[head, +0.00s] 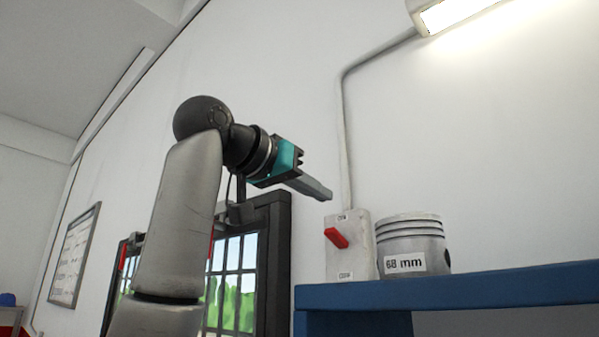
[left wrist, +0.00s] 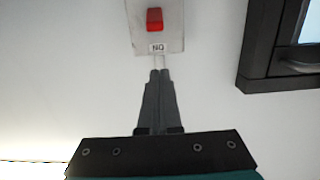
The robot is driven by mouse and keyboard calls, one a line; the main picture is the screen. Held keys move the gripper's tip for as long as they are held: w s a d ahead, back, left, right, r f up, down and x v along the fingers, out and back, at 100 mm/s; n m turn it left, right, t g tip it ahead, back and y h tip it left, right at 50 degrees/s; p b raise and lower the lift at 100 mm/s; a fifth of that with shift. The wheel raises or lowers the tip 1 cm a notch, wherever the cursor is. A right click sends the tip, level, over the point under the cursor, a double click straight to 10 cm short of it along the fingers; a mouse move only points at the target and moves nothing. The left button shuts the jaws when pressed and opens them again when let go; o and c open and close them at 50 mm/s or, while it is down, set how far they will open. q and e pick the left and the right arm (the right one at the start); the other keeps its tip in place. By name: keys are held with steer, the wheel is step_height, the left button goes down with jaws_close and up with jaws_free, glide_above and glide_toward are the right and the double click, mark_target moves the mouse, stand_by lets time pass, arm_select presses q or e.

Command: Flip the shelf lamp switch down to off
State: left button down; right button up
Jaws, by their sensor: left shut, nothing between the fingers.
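The switch box (head: 350,257) is a pale plate on the wall just above the blue shelf, with a red lever (head: 336,238) and small labels above and below it. In the left wrist view the red lever (left wrist: 154,20) and the box (left wrist: 174,38) show at the top, with a label by the lever. My left gripper (head: 327,194) is shut and empty, its fingertips up and to the left of the lever in the head view, apart from it. The lit lamp (head: 455,14) is at the top right, joined to the box by a conduit. My right gripper is not in view.
A metal piston (head: 412,246) marked 68 mm stands on the blue shelf (head: 450,288), close to the right of the switch box. A dark-framed window (head: 272,250) is left of the box. The wall above the shelf is clear.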

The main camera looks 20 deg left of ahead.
mark_target(332, 230)
arm_select(q)
steer(key=p+x, duration=0.1)
steer(key=x, duration=0.2)
steer(key=shift+w+d, duration=0.15)
steer(key=shift+w, duration=0.2)
steer(key=shift+s+f, duration=0.25)
steer(key=shift+f, duration=0.2)
steer(key=shift+s+f, duration=0.2)
steer(key=shift+f, duration=0.25)
steer(key=shift+s+a+f, duration=0.2)
steer(key=shift+s+f, duration=0.05)
steer(key=shift+f, duration=0.2)
steer(key=shift+s+a+f, duration=0.15)
steer(key=shift+s+f, duration=0.1)
steer(key=shift+f, duration=0.2)
